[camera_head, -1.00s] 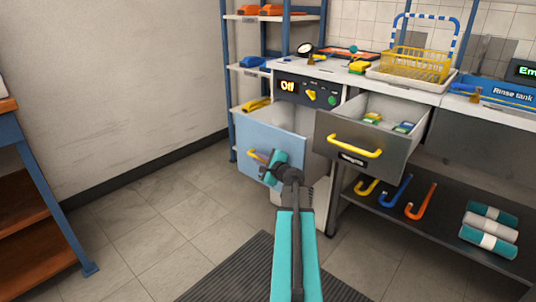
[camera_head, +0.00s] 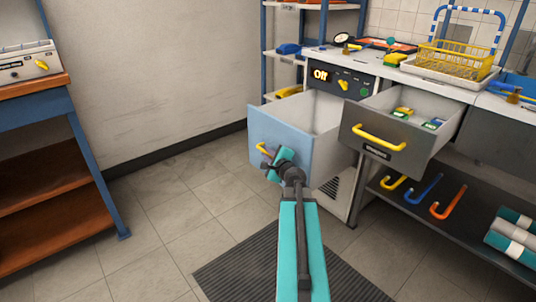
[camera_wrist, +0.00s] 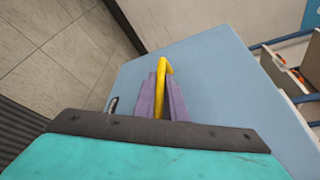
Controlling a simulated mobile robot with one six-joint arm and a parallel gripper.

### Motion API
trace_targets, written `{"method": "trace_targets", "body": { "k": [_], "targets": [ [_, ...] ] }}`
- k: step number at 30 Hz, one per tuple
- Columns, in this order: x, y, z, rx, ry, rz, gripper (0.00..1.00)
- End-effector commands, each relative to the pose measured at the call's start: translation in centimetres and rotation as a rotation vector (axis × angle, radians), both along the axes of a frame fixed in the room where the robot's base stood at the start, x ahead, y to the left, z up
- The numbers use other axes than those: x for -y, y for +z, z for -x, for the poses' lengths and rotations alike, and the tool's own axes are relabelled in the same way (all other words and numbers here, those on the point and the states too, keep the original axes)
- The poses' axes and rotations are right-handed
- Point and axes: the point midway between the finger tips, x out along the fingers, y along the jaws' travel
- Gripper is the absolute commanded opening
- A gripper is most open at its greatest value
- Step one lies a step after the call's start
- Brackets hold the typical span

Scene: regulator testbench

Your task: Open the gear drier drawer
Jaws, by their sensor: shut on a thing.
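The gear drier (camera_head: 345,85) has a dark panel with a display reading "Off" and a yellow knob. Its light blue drawer (camera_head: 285,142) is pulled out, and its pale interior shows empty where I can see it. My gripper (camera_head: 266,158) is at the drawer front, shut on the yellow drawer handle (camera_head: 262,147). In the wrist view, the purple fingers (camera_wrist: 160,100) close around the yellow handle (camera_wrist: 163,72) against the blue drawer front (camera_wrist: 215,85). Part of the handle is hidden by the fingers.
A grey drawer (camera_head: 385,148) with a yellow handle stands open to the right, holding small coloured items. Hooks and rolls lie on the shelf (camera_head: 420,205) below. A workbench (camera_head: 60,85) stands at the left. The tiled floor (camera_head: 190,200) between is clear.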

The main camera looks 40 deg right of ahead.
Motion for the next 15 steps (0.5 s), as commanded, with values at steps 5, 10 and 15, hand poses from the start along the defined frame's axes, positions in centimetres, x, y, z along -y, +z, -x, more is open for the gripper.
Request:
{"method": "trace_targets", "body": {
  "k": [5,10,15],
  "targets": [
    [0.14,-0.13,0.17,-0.001,-0.002,0.0,0.19],
    [0.14,-0.08,0.13,-0.001,-0.002,-0.001,0.19],
    [0.08,-0.01,0.19,0.0,-0.001,-0.001,0.19]
  ]
}}
